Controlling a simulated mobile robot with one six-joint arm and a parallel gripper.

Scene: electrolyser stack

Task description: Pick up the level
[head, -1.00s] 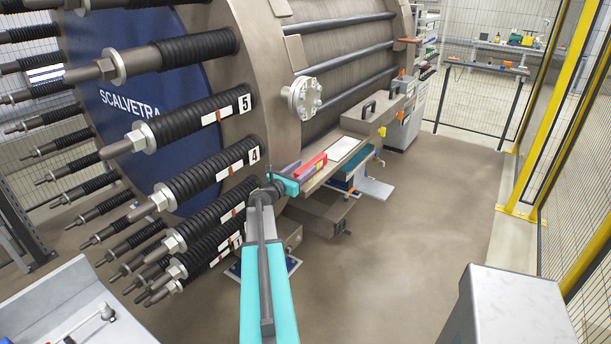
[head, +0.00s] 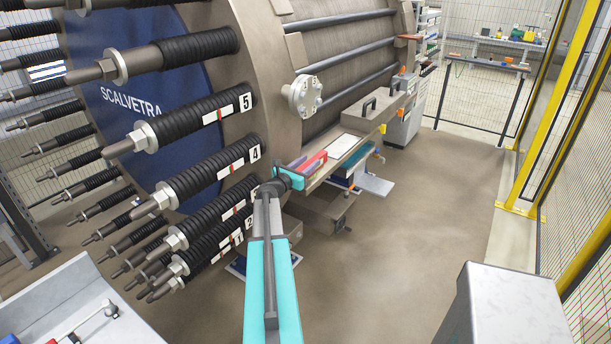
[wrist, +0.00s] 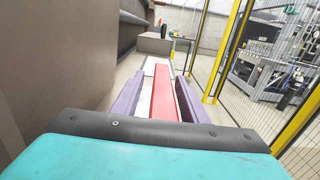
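The level is a long red bar (head: 314,161) lying on the narrow ledge along the stack's side. In the wrist view the red bar (wrist: 165,94) runs lengthwise away from me. My gripper (head: 304,162) is at the near end of the bar. In the wrist view its purple fingers (wrist: 160,84) stand apart, one on each side of the bar. A pale strip shows between the left finger and the bar; the right finger is close beside it. Whether either finger touches the bar cannot be told. The near end of the bar is hidden by my gripper body.
A white sheet or plate (head: 343,146) lies farther along the ledge, before a grey box with black handles (head: 369,107). The stack's wall (wrist: 60,60) rises close on the left. Numbered bolts with black springs (head: 215,170) project nearby. Open floor (head: 400,240) lies right, up to a yellow-framed fence (head: 560,110).

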